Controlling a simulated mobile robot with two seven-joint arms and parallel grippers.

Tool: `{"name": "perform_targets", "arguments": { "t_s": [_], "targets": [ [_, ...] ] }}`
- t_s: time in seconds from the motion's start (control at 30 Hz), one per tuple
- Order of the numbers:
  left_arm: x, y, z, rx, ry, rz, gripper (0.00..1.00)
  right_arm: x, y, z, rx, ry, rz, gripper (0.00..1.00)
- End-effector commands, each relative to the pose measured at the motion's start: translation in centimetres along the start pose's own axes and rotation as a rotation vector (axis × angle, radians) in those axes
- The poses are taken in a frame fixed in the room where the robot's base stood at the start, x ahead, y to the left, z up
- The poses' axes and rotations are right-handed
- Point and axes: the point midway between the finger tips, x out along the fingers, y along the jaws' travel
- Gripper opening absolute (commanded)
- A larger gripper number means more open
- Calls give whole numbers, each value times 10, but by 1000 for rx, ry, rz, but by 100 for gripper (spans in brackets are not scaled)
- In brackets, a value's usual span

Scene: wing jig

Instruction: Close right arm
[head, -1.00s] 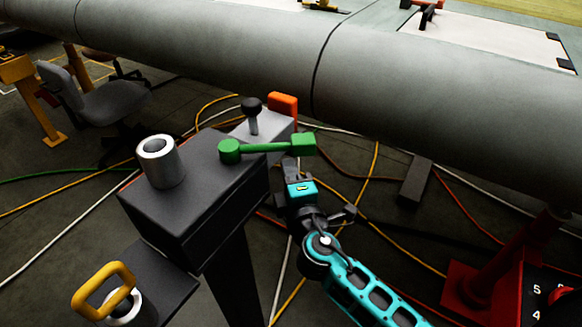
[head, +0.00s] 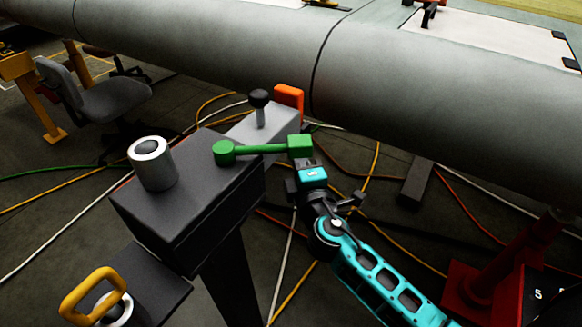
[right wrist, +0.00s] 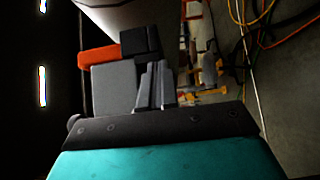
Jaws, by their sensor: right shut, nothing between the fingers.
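A green arm (head: 262,149) lies across the top of the dark grey box-shaped post (head: 190,190). It has a round green hub (head: 224,152) at its left end and a green block (head: 300,146) at its right end, past the post's edge. My right gripper (head: 306,163) is shut and empty, just below the green block in the head view. I cannot tell whether it touches the block. My left gripper is not in view.
A black knob (head: 259,98) and an orange block (head: 289,97) stand behind the green arm. A metal cylinder (head: 152,165) and a yellow handle (head: 92,292) are to the left. The large grey wing (head: 400,90) spans the back. Cables cross the floor.

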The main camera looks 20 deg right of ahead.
Motion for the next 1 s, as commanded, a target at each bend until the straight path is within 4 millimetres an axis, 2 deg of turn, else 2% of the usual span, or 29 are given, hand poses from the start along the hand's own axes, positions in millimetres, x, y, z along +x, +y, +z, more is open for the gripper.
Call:
{"name": "perform_targets", "arguments": {
  "t_s": [0.03, 0.1, 0.3, 1.0],
  "targets": [
    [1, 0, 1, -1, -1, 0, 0, 14, 2, 15, -6, -10, 7, 0],
    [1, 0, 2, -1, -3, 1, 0, 27, 2, 28, -5, -10, 7, 0],
    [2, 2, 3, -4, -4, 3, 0, 52, 2, 54, -2, -7, 5, 0],
    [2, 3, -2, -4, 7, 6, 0, 60, 5, 62, 0, -12, 8, 0]
  ]
}}
